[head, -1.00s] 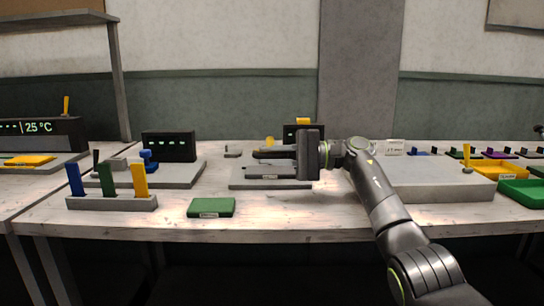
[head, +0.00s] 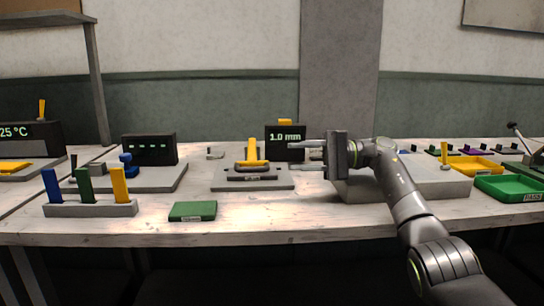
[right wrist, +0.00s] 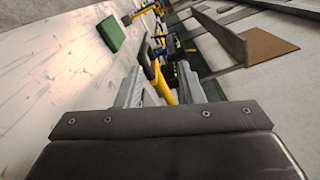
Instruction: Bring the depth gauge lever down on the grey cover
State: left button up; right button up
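The depth gauge stands mid-table, with a black display (head: 285,136) reading 1.0 mm and a grey base plate (head: 228,185). Its yellow lever (head: 252,152) has its wide front end low, at the back edge of the dark grey cover (head: 257,177); contact is too small to be sure of. My right gripper (head: 298,157) is just right of the gauge, its two fingers apart, pointing left, with nothing visible between them. In the right wrist view a yellow bar (right wrist: 163,84) shows beyond the fingers. My left gripper is out of view.
A green block (head: 192,211) lies near the front edge. Left of it is a grey rack (head: 90,210) with blue, green and yellow pieces. A grey slab (head: 440,185) is behind my right arm. Yellow (head: 478,165) and green trays (head: 510,188) stand at right.

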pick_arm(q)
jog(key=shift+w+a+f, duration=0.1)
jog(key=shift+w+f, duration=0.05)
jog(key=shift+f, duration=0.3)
pick_arm(e)
jog(key=d, duration=0.6)
jog(key=shift+d, duration=0.4)
